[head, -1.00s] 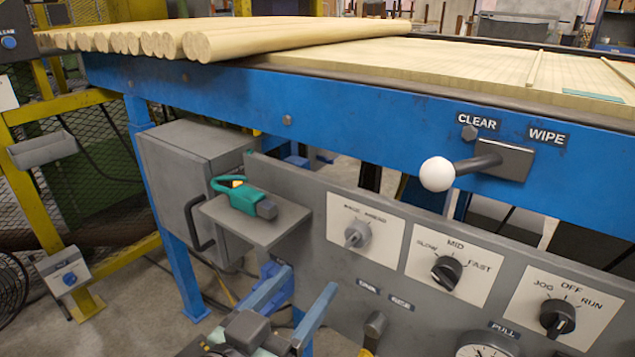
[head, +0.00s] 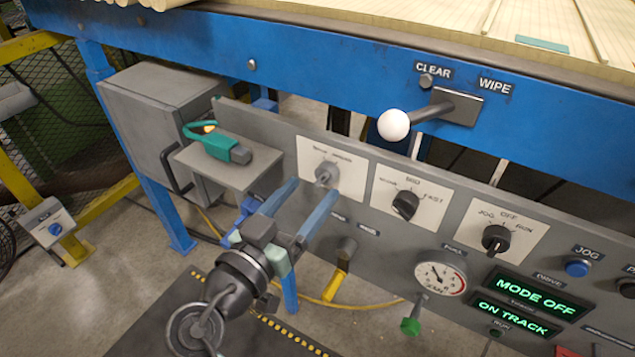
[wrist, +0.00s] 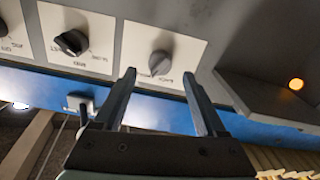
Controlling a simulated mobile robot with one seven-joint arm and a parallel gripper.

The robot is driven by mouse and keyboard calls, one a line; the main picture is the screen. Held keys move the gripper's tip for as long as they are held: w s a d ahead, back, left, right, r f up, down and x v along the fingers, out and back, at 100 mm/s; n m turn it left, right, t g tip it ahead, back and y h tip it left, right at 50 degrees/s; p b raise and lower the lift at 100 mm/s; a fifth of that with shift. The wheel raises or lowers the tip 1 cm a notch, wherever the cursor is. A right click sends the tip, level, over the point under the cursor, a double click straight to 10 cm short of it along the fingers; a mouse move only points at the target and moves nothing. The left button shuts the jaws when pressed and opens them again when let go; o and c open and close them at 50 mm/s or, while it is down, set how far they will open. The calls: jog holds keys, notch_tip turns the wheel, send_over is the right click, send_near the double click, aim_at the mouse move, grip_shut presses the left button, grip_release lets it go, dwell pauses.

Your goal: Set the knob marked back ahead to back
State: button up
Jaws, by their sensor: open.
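The back/ahead knob (head: 327,174) is a light grey knob on a white plate (head: 345,188) at the left of the grey panel. Its pointer setting is too small to read surely. It also shows in the wrist view (wrist: 160,63), beyond my fingertips and roughly between them. My gripper (head: 314,188) is open and empty, its two blue-grey fingers reaching up toward the knob's plate from below. In the wrist view the open fingers (wrist: 158,75) stand apart, with no contact on the knob visible.
To the right are a slow/mid/fast knob (head: 405,205) and a jog/off/run knob (head: 496,239). A shelf (head: 262,158) with a teal-handled tool (head: 218,144) juts out at left. A white-balled lever (head: 394,125) sticks out above. A gauge (head: 440,277) and lit displays (head: 532,297) sit lower right.

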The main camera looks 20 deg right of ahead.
aim_at(320, 181)
jog(key=shift+x, duration=1.8)
grip_shut()
